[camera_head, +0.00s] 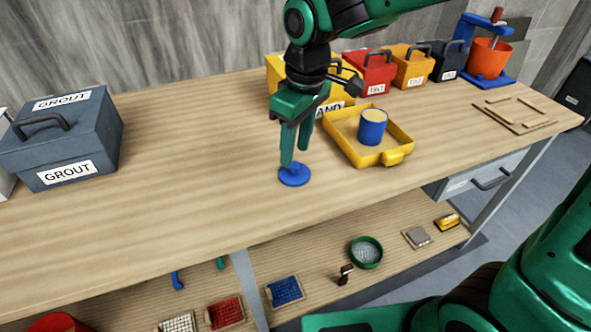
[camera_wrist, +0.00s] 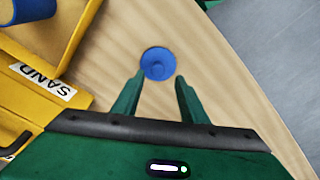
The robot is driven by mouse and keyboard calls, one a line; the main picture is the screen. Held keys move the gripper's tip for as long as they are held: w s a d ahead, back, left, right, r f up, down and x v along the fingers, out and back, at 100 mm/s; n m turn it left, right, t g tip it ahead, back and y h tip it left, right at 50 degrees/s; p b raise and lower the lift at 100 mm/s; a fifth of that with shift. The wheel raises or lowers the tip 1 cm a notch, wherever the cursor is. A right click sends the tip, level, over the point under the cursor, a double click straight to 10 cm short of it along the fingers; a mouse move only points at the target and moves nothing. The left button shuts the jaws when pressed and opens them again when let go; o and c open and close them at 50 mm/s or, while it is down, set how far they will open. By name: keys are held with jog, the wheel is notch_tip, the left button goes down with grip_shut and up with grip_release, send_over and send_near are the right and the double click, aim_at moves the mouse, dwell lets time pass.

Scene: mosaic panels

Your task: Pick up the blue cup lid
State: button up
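The blue cup lid (camera_head: 294,175) is a round disc with a small raised knob, lying flat on the wooden workbench. My gripper (camera_head: 294,160) points down above the lid, with its green fingers over the lid's far side in the head view. In the wrist view the lid (camera_wrist: 158,63) shows just beyond the fingertips, centred between them. My gripper (camera_wrist: 158,80) is open and empty there. A blue cup (camera_head: 372,127) without a lid stands in a yellow tray (camera_head: 405,146) to the right, holding sand-coloured material.
A yellow SAND box (camera_head: 276,82) stands close behind my gripper. Red, orange and dark boxes line the back right. A grey GROUT box (camera_head: 62,140) stands at the left. The bench (camera_head: 190,160) between is clear. Tile panels and tools lie on the lower shelf.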

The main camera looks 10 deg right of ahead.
aim_at(295, 164)
jog(key=f, duration=0.5)
jog(key=shift+w, duration=0.4)
grip_shut()
